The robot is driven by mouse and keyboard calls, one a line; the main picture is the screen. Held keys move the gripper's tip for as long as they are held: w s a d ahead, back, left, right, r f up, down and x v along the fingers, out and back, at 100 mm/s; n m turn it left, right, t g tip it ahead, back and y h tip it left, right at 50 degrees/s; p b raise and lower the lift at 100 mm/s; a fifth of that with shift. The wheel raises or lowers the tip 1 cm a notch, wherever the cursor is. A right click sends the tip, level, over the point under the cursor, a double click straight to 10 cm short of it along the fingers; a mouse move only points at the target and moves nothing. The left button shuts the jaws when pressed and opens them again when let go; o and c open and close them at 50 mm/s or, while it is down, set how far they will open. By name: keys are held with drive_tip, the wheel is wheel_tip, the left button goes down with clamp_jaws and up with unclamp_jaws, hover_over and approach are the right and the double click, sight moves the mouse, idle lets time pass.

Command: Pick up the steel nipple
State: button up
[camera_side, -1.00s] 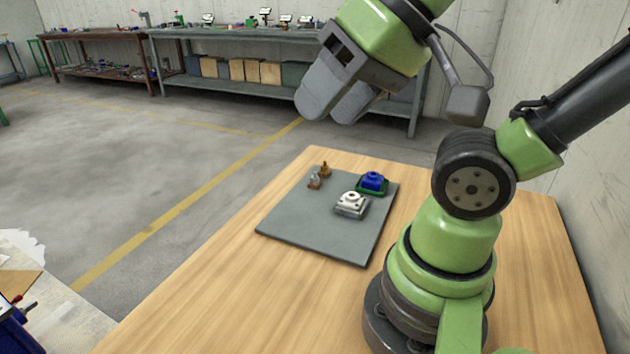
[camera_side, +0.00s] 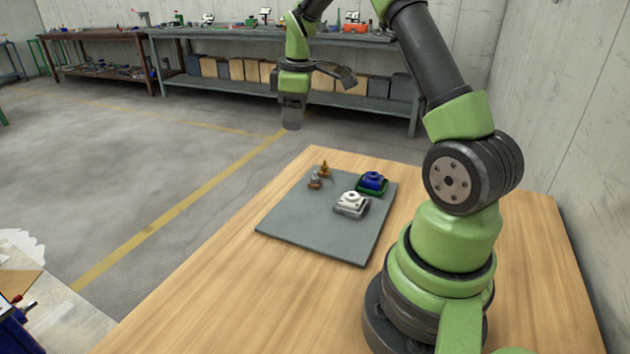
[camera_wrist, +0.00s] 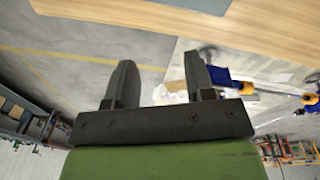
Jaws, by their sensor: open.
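The steel nipple (camera_side: 315,181) is a small grey fitting near the left back of the grey mat (camera_side: 300,232) on the wooden table. A similar brass fitting (camera_side: 324,169) stands just behind it. My gripper (camera_side: 291,122) is raised above and behind the mat, up and to the left of the nipple in the side view, apart from everything. In the wrist view my gripper (camera_wrist: 160,75) shows two spread fingers with nothing between them. The nipple is not visible in the wrist view.
A white jack part (camera_side: 351,205) and a blue part (camera_side: 373,181) on a green base sit on the right half of the mat. The left and front of the mat are clear. Workbenches (camera_side: 270,38) stand far back along the wall.

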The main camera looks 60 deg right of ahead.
drive_tip(key=s+d+f+n+g, duration=0.1)
drive_tip(key=d+f+n, duration=0.1)
drive_tip(key=d+f, duration=0.4)
hover_over(316, 177)
drive_tip(key=f, duration=0.5)
drive_tip(key=shift+w+a+f, duration=0.15)
drive_tip(key=shift+w+a, duration=0.05)
drive_tip(key=shift+a, duration=0.2)
drive_tip(key=f, duration=0.5)
drive_tip(key=shift+s+d, duration=0.25)
drive_tip(key=shift+d, duration=0.15)
drive_tip(key=shift+f, duration=0.5)
clamp_jaws()
